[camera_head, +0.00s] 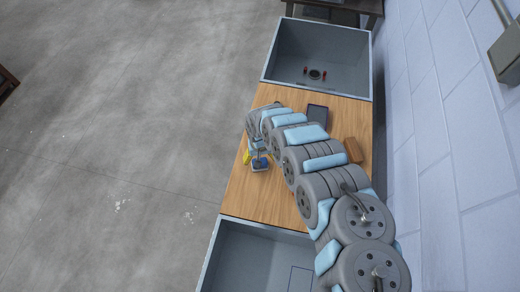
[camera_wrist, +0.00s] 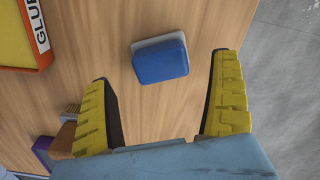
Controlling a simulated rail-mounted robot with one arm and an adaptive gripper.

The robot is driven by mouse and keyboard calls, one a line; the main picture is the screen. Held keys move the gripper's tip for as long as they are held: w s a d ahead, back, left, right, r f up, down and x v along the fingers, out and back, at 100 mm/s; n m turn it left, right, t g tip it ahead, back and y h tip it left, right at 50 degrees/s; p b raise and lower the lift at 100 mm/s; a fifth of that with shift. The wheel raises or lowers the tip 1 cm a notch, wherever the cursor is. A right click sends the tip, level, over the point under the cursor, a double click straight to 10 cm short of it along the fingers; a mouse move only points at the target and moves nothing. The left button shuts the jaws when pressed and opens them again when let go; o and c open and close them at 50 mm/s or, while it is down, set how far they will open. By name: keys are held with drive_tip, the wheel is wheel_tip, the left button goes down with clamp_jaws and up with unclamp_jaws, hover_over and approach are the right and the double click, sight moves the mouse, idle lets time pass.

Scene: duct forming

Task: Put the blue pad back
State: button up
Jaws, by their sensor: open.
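The blue pad (camera_wrist: 161,61) lies on the wooden table top, with a light grey layer showing along its far and left edges. In the head view the pad (camera_head: 261,164) sits near the table's left edge. My gripper (camera_wrist: 163,69) is open, with its two yellow fingers spread wide and nothing between them. The pad is ahead of the fingertips, roughly centred between them and apart from both. In the head view my gripper (camera_head: 253,154) is close to the pad and partly hidden by my arm.
An orange-rimmed yellow tray (camera_wrist: 18,35) with a partly cut-off label stands left of the pad. A purple object (camera_wrist: 42,150) is at lower left. Grey bins (camera_head: 318,50) adjoin both table ends. A dark flat object (camera_head: 317,114) and brown block (camera_head: 353,150) lie right of my arm.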

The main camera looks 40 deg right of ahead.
wheel_tip(320, 180, up, 7)
idle(0.8)
